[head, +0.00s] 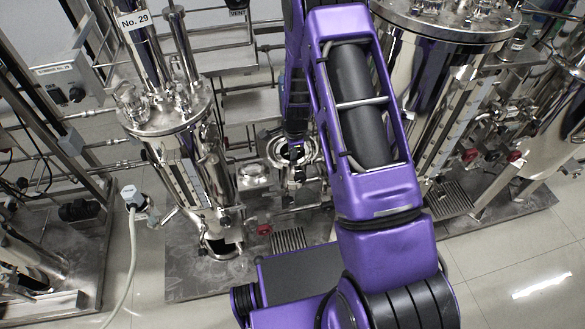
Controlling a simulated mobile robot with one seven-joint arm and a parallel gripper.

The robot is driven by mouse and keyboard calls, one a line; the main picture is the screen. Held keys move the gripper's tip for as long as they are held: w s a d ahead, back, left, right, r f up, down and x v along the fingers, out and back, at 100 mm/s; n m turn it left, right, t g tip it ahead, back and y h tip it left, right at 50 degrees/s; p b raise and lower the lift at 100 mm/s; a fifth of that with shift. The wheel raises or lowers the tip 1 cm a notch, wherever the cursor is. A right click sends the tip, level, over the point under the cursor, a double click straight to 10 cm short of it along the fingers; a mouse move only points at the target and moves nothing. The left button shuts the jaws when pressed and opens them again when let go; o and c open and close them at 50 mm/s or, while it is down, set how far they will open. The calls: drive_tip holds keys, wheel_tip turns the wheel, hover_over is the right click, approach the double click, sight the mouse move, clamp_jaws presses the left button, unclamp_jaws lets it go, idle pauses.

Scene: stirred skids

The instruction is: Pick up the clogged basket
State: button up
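My purple arm reaches up across the middle of the head view, and its far link comes down behind to a dark end, my gripper (296,154). The fingers are too small and too blended with the metal behind to tell if they are open or shut. A round metal ring-shaped fitting (272,150) surrounds or lies just behind the gripper end. I cannot tell whether they touch. I cannot make out a clogged basket for certain. The ring fitting may hold it, but its inside is hidden by my gripper.
A steel vessel (168,112) labelled No. 29 stands at left, and a larger steel tank (440,75) at right. Pipes and red-handled valves (263,230) crowd between them. A pale hose (128,265) hangs at left. Tiled floor (510,265) is clear at lower right.

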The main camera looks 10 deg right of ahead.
drive_tip(key=shift+c, duration=0.3)
clamp_jaws()
idle(1.1)
